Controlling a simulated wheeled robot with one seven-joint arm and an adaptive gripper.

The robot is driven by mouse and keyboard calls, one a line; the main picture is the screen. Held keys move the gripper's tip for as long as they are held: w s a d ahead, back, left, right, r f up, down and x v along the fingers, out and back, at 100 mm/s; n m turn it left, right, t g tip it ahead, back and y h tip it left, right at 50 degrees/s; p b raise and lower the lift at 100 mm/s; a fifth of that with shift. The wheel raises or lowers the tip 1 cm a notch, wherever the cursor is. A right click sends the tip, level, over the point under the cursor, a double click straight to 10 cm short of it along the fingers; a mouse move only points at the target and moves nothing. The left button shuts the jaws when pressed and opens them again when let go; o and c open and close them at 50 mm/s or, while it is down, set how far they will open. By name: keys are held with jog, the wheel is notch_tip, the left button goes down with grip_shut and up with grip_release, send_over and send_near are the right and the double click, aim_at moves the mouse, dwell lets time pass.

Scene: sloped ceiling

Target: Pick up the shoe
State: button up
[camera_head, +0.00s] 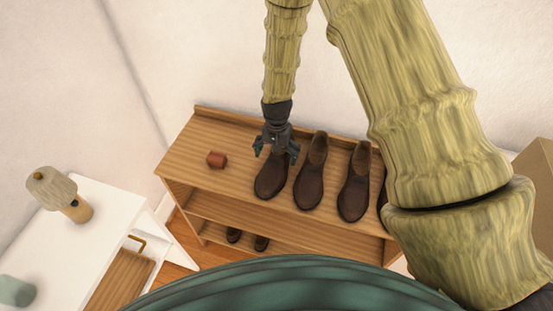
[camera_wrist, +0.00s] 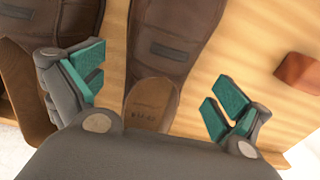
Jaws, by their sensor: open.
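Several brown shoes stand in a row on top of a wooden shelf unit. The leftmost shoe (camera_head: 271,177) is below my gripper (camera_head: 276,150), which partly hides its heel end. Two more brown shoes, a middle one (camera_head: 310,175) and a right one (camera_head: 354,185), stand to its right. In the wrist view, my gripper (camera_wrist: 155,92) is open, with teal pads spread on either side of a brown shoe (camera_wrist: 165,45), whose open heel end and insole lie between them. Another shoe (camera_wrist: 60,25) shows at the left, close to the left finger. I cannot tell whether the fingers touch any shoe.
A small red-brown block (camera_head: 216,159) lies on the shelf top (camera_head: 190,145) left of the shoes. Dark shoes (camera_head: 234,236) stand on the lower shelf. A white table (camera_head: 110,205) with a lamp-like object (camera_head: 60,195) is at the left. A cardboard-coloured box (camera_head: 538,185) is at the right.

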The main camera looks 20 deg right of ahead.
jog(key=shift+f+p, duration=0.3)
jog(key=shift+f, duration=0.95)
jog(key=c, duration=1.3)
